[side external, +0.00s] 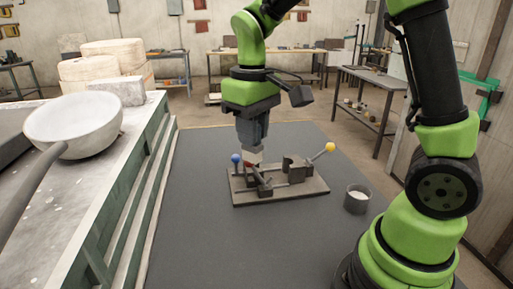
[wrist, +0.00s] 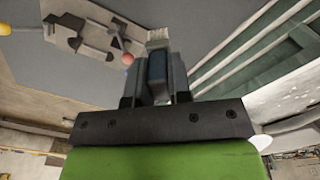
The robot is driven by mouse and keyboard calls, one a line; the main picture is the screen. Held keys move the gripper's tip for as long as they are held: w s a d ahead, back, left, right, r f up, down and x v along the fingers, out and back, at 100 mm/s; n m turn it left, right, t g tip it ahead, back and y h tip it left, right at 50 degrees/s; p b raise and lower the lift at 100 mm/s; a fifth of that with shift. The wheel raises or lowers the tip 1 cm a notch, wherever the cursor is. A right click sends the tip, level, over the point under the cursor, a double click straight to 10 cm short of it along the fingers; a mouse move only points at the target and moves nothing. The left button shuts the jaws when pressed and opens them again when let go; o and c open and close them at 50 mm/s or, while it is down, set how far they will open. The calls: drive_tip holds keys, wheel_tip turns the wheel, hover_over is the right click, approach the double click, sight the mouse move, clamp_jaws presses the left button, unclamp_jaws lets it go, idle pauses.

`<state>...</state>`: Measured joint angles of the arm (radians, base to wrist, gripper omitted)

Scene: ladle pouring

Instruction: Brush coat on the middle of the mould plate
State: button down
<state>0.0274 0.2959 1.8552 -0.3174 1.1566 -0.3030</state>
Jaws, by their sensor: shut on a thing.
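The mould plate (side external: 312,188) is a brown slab bearing dark mould blocks and handles with a blue knob (side external: 236,158) and a yellow knob (side external: 330,147). My gripper (side external: 253,146) points down over the plate's back-left part, between the blue knob and the middle blocks. In the wrist view my gripper (wrist: 156,72) is shut on a brush, whose pale bristle end (wrist: 158,37) sticks out past the fingers. The fingers hide most of the brush. From these views I cannot tell if the bristles touch the plate. A grey cup (side external: 357,203) with white coat stands right of the plate.
A large pale ladle (side external: 76,122) lies on the bench (side external: 128,190) at left, with pale blocks (side external: 103,62) behind it. The dark tabletop (side external: 205,240) is clear in front of the plate. A reddish knob (wrist: 127,58) is close to the brush in the wrist view.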

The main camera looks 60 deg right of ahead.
drive_tip(key=w+d+m, duration=0.3)
drive_tip(key=d+m, duration=0.1)
drive_tip(key=d, duration=0.5)
drive_tip(key=w+d+m, duration=0.3)
drive_tip(key=d+m, duration=0.1)
drive_tip(key=d, duration=0.6)
drive_tip(key=shift+w+f, duration=0.2)
drive_tip(key=shift+f, duration=8.35)
drive_tip(key=shift+f, duration=0.6)
drive_tip(key=shift+s, duration=0.1)
drive_tip(key=shift+s+d, duration=0.35)
drive_tip(key=shift+d, duration=0.1)
drive_tip(key=shift+w+a, duration=0.1)
